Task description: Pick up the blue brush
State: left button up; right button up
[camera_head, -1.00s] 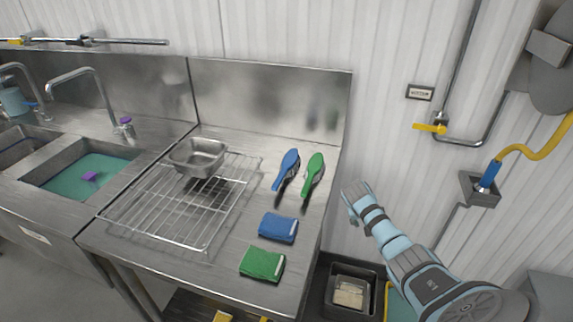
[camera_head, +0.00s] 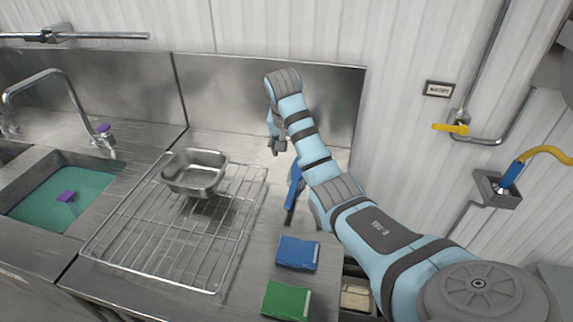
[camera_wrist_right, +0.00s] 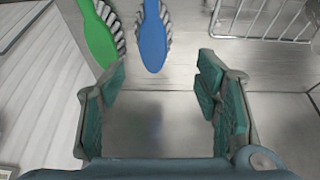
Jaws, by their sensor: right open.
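The blue brush (camera_head: 294,186) lies on the steel counter, partly hidden behind my right arm in the head view. In the right wrist view the blue brush (camera_wrist_right: 153,38) lies with its blue end toward my gripper, bristles showing along its sides. My right gripper (camera_wrist_right: 160,82) is open and empty, its fingers apart, with the brush's end just beyond and between the fingertips. In the head view my right gripper (camera_head: 277,146) hangs above the counter's back part, beside the brush. My left gripper is not in view.
A green brush (camera_wrist_right: 98,36) lies beside the blue one; my arm hides it in the head view. A wire rack (camera_head: 150,247) with a metal pan (camera_head: 194,181) is to the left. A steel backsplash (camera_head: 225,95) stands behind.

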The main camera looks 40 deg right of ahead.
aim_at(298, 178)
jog(key=d+f, duration=0.1)
jog(key=f, duration=0.1)
jog(key=d+f, duration=0.1)
jog(key=f, duration=0.4)
jog(key=shift+s+d+b, duration=0.15)
jog(key=shift+d+b, duration=0.25)
jog(key=x, duration=0.3)
jog(key=w+b+x, duration=0.1)
jog(key=x, duration=0.2)
jog(key=shift+w+d, duration=0.15)
jog(key=shift+w, duration=0.1)
jog(key=shift+f, duration=0.1)
jog(key=shift+s+r, duration=0.25)
jog(key=shift+c, duration=0.6)
jog(key=c, duration=0.3)
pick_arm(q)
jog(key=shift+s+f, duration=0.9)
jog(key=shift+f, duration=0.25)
pick_arm(e)
jog(key=c, duration=0.9)
jog(key=shift+r, duration=0.1)
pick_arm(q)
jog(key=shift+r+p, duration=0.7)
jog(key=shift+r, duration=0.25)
pick_arm(e)
notch_tip(298, 178, up, 20)
jog(key=shift+w+f, duration=0.1)
